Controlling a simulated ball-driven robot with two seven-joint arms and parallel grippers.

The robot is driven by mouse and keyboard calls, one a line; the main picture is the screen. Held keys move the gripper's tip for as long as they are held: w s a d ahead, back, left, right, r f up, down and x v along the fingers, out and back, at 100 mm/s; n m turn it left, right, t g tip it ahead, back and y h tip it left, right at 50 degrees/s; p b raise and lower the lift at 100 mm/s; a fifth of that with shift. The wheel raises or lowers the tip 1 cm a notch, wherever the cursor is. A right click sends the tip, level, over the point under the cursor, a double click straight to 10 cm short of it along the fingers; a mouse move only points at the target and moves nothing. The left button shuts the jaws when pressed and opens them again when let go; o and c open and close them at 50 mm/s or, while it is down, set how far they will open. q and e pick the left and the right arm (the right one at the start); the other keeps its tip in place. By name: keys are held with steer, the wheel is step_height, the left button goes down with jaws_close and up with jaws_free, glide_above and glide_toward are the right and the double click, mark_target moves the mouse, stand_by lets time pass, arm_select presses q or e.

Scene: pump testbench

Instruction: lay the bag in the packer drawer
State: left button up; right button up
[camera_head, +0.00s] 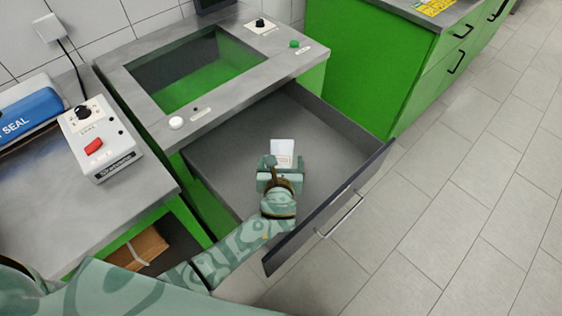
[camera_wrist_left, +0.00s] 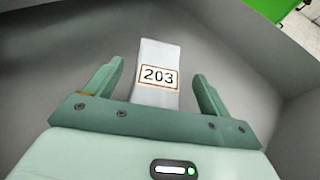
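The bag (camera_head: 283,148) is a small white packet in the open packer drawer. In the left wrist view the bag (camera_wrist_left: 158,50) shows a framed label reading 203. My left gripper (camera_head: 282,163) reaches down into the drawer over the near end of the bag. Its two fingers stand apart on either side of the bag, with a gap at each side. The bag's near end is hidden by the gripper body. The packer drawer (camera_head: 235,135) is pulled out, with a grey floor and a dark front panel. My right gripper is not in view.
The green packer cabinet has a rectangular opening (camera_head: 185,95) in its grey top, with a white button (camera_head: 176,123) and a green button (camera_head: 294,44). A control box (camera_head: 100,140) and a blue sealer (camera_head: 28,118) stand on the left bench. Tiled floor is clear at right.

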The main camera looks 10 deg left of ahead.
arm_select(q)
steer(key=shift+r, duration=0.2)
steer(key=shift+r+p, duration=0.5)
steer(key=shift+r, duration=0.2)
steer(key=p+v, duration=0.1)
steer(key=v, duration=0.4)
steer(key=p+v, duration=0.2)
steer(key=v, duration=0.3)
steer(key=shift+s+f, duration=0.1)
steer(key=shift+s, duration=0.35)
steer(key=shift+s+d, duration=0.15)
steer(key=shift+s, duration=0.35)
